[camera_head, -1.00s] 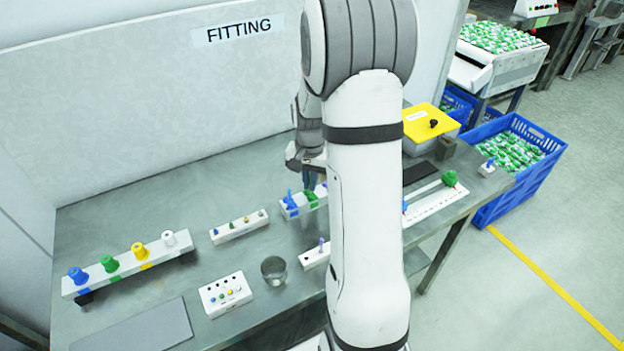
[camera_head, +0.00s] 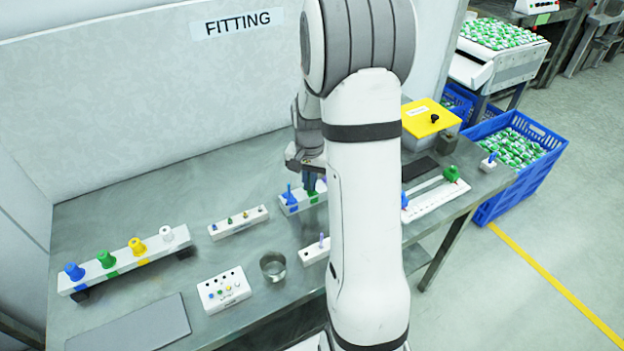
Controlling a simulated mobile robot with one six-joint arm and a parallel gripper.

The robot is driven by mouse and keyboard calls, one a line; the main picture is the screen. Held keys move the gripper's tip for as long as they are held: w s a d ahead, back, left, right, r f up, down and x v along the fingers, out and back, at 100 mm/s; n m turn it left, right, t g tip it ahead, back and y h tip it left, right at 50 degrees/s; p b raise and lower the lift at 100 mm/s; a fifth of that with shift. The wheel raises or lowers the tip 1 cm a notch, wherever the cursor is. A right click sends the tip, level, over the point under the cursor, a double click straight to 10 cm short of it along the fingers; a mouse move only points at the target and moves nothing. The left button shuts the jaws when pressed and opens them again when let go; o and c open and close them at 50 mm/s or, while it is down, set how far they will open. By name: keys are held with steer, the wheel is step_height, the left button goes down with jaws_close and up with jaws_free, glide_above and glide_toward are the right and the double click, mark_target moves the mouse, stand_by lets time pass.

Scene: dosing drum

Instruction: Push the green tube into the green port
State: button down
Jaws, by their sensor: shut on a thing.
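My gripper (camera_head: 311,184) points down over a white block (camera_head: 291,209) in the middle of the bench, partly hidden behind my arm. The block has a blue section with an upright blue tube (camera_head: 289,192) at its left. Green shows at the green port (camera_head: 313,197), right under my fingertips. My gripper is shut, and the green tube between its fingers is almost wholly hidden. I cannot tell where tube ends and port begins, or how deep the tube sits.
A rack (camera_head: 125,263) with blue, green, yellow and white caps stands at the left. A small white strip (camera_head: 238,224), a metal cup (camera_head: 273,266) and a white panel (camera_head: 224,290) stand nearby. A slider rail (camera_head: 433,200) and a yellow-lidded box (camera_head: 428,118) are at the right.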

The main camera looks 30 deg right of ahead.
steer(key=c, duration=1.5)
jaws_free()
steer(key=shift+r, duration=0.1)
step_height(320, 180, up, 8)
steer(key=shift+f, duration=0.2)
